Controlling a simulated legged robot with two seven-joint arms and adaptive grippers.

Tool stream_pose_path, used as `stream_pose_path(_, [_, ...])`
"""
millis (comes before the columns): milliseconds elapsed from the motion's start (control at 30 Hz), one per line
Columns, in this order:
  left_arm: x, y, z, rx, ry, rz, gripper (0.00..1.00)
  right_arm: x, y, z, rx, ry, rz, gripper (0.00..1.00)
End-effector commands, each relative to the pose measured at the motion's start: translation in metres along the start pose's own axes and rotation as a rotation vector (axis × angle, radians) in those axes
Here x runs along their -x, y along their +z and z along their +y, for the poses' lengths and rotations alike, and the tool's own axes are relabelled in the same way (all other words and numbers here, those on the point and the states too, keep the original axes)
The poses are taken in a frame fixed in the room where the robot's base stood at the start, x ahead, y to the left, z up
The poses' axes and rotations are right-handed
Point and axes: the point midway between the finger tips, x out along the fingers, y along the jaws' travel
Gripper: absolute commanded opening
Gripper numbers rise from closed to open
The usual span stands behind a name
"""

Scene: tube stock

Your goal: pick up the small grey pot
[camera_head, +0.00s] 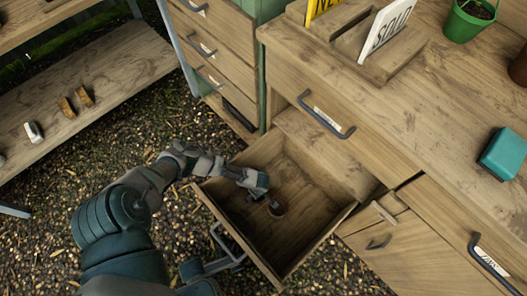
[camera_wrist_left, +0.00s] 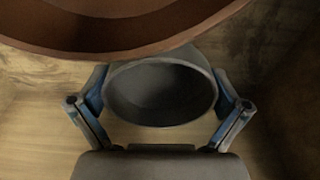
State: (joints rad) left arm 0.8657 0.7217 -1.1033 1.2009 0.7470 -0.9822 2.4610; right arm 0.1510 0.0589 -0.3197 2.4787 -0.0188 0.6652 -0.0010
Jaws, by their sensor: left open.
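The small grey pot (camera_wrist_left: 160,92) shows in the left wrist view, its round open mouth facing the camera. My left gripper (camera_wrist_left: 160,100) is open, with one finger on each side of the pot. I cannot tell whether the fingers touch it. In the head view my left gripper (camera_head: 266,197) reaches down into the open wooden drawer (camera_head: 309,245). There the grey pot is too small and covered to make out clearly.
A brown pot (camera_wrist_left: 120,45) is very close beyond the grey one; it also shows in the drawer in the head view (camera_head: 278,207). Drawer walls surround the gripper. The workbench (camera_head: 440,100) holds a green bucket (camera_head: 468,22) and a teal box (camera_head: 503,154).

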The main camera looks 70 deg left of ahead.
Motion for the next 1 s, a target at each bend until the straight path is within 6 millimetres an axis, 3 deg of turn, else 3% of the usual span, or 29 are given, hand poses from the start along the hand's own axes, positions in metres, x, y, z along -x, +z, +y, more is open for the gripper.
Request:
stream_pose_path(233, [0.001, 0.0, 0.002, 0.0, 0.003, -0.003, 0.97, -0.003, -0.001, -0.001, 0.002, -0.003, 0.005, 1.0])
stream_pose_path(400, [0.0, 0.0, 0.002, -0.001, 0.002, -0.004, 0.55, -0.002, 0.004, -0.001, 0.002, -0.003, -0.001, 1.0])
stream_pose_path(433, [0.0, 0.0, 0.002, -0.001, 0.002, -0.004, 0.52, -0.002, 0.004, -0.001, 0.002, -0.003, -0.001, 1.0])
stream_pose_path(767, [0.003, -0.001, 0.001, -0.001, 0.001, -0.002, 0.47, -0.006, 0.001, -0.002, 0.001, -0.004, 0.007, 1.0])
stream_pose_path(867, [0.013, -0.001, 0.003, -0.001, 0.005, -0.004, 0.34, -0.01, -0.004, -0.002, 0.001, -0.002, 0.012, 1.0])
stream_pose_path(1000, [0.037, -0.003, 0.005, 0.001, 0.011, -0.007, 0.33, -0.001, -0.01, -0.002, -0.001, 0.014, -0.049, 1.0])
